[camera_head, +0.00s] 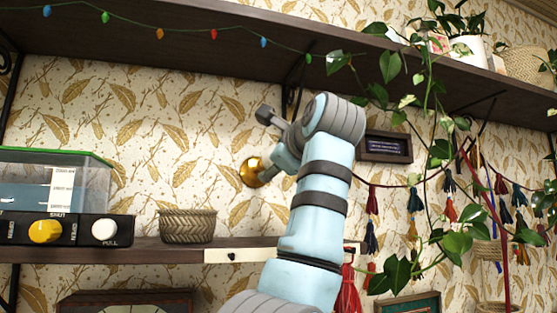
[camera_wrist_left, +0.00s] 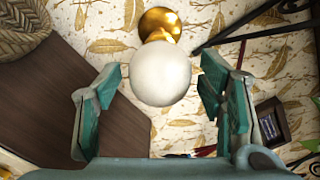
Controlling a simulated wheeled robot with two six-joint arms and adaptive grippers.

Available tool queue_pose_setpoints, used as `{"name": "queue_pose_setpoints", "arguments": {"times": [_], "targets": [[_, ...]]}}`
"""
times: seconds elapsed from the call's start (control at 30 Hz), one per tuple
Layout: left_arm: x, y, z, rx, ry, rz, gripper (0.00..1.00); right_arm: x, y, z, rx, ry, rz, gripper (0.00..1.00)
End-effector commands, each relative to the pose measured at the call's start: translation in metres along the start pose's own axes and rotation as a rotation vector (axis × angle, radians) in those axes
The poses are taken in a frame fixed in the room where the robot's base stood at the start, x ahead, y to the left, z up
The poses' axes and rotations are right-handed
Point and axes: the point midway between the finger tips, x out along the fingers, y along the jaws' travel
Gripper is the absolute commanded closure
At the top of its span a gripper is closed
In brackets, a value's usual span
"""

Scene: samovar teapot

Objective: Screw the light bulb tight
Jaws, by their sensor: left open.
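The light bulb (camera_wrist_left: 160,76) is a round white globe in the left wrist view. Its neck meets a round brass wall socket (camera_wrist_left: 160,22) behind it. The brass socket also shows in the head view (camera_head: 250,173), against the wallpaper, while the bulb is hidden there behind my arm. My left gripper (camera_wrist_left: 160,88) is open, with one green-padded finger on each side of the globe. Gaps show between the pads and the glass, and the bulb is not gripped. My right gripper is in neither view.
A wooden shelf (camera_head: 120,251) holds a woven basket (camera_head: 187,225) and a box with knobs (camera_head: 66,229) to the left. A dark upper shelf (camera_head: 200,45) runs overhead. Hanging plants (camera_head: 435,150), tassels and a small dark sign (camera_head: 388,148) are to the right.

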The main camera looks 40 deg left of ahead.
Motion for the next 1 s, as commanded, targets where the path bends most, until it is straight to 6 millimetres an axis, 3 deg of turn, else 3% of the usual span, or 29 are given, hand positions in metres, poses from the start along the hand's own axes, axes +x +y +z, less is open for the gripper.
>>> {"name": "queue_pose_setpoints", "arguments": {"times": [0.13, 0.23, 0.5, 0.63, 1.0], "targets": [[-0.003, 0.0, 0.0, 0.0, 0.0, -0.001, 0.37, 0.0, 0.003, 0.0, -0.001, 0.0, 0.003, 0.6], [-0.017, -0.002, 0.0, -0.001, -0.001, -0.004, 0.37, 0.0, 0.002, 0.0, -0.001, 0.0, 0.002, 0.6], [-0.09, -0.001, -0.001, -0.002, 0.002, -0.004, 0.37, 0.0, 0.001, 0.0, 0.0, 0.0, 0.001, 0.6], [-0.113, -0.001, -0.001, 0.0, 0.001, -0.002, 0.37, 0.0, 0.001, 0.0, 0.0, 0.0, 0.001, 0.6], [-0.12, 0.0, 0.0, 0.0, 0.0, 0.001, 0.37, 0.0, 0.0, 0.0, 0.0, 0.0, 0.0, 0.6]]}}
